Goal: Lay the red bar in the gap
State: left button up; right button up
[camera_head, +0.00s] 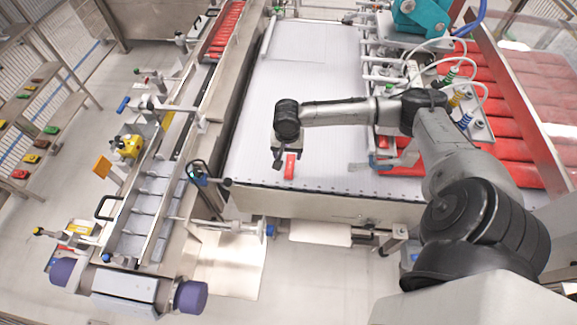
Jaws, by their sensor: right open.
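A small red bar (290,170) lies on the white conveyor belt (320,75), near the belt's front edge. My right arm reaches in from the right, and its gripper (284,157) points down right at the bar. The gripper is open; its body hides part of the bar's far end, and I cannot tell whether a finger touches it. Left of the belt runs a narrow conveyor with grey compartments (143,205) that look empty at its near end. Red bars (224,32) fill its far end. I cannot make out which space is the gap. My left gripper is out of view.
A picker machine with a teal part (420,17), hoses and suction fittings stands at the back right. Rows of red bars (505,120) lie beyond it. A metal side wall (325,205) edges the belt's front. The belt's middle is clear.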

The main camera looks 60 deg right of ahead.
send_over(288, 175)
notch_tip(288, 175, down, 8)
jog(key=shift+a+f, duration=0.1)
jog(key=shift+f, duration=2.8)
jog(key=shift+c, duration=0.3)
jog(key=c, duration=1)
jog(key=shift+r, duration=0.1)
jog(key=r, duration=0.4)
jog(key=shift+s+d+r, duration=0.15)
jog(key=shift+d, duration=0.05)
jog(key=s+r, duration=0.2)
jog(key=s, duration=0.1)
jog(key=s+d+r, duration=0.1)
jog(key=s+r, duration=0.1)
jog(key=s, duration=0.2)
jog(key=s+d+r, duration=0.1)
jog(key=s+r, duration=0.1)
jog(key=s, duration=0.2)
jog(key=shift+s+d+r, duration=0.1)
jog(key=shift+d+r, duration=0.05)
jog(key=shift+r, duration=0.1)
